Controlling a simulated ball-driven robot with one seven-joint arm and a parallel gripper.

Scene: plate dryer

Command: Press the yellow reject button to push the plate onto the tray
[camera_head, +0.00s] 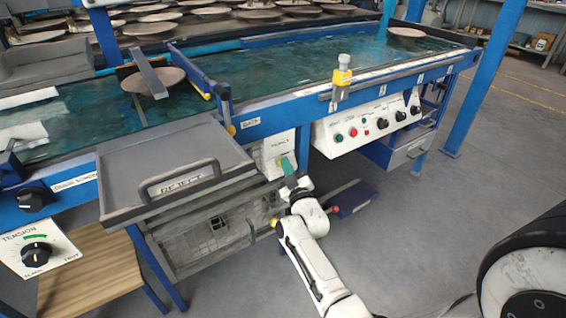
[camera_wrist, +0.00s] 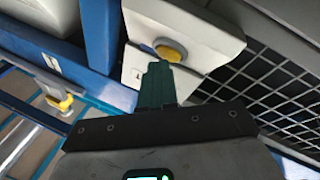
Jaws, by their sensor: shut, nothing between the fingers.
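The yellow button (camera_wrist: 170,52) sits on a white box (camera_wrist: 195,30) in the wrist view. The same white box (camera_head: 278,145) shows in the head view on the front of the conveyor, where I cannot make out the button. My gripper (camera_wrist: 160,66) is shut and empty; its green fingertips are right by the button's lower edge, and I cannot tell whether they touch. It also shows in the head view (camera_head: 287,162). A brown plate (camera_head: 150,82) lies on the green belt behind the tray, partly under a grey bar. The grey tray (camera_head: 120,190) marked REJECT is empty.
A white control panel (camera_head: 350,132) with knobs and buttons is to the right of the box. Another plate (camera_head: 408,33) lies at the belt's far right. A wire mesh (camera_wrist: 275,85) is right of the button.

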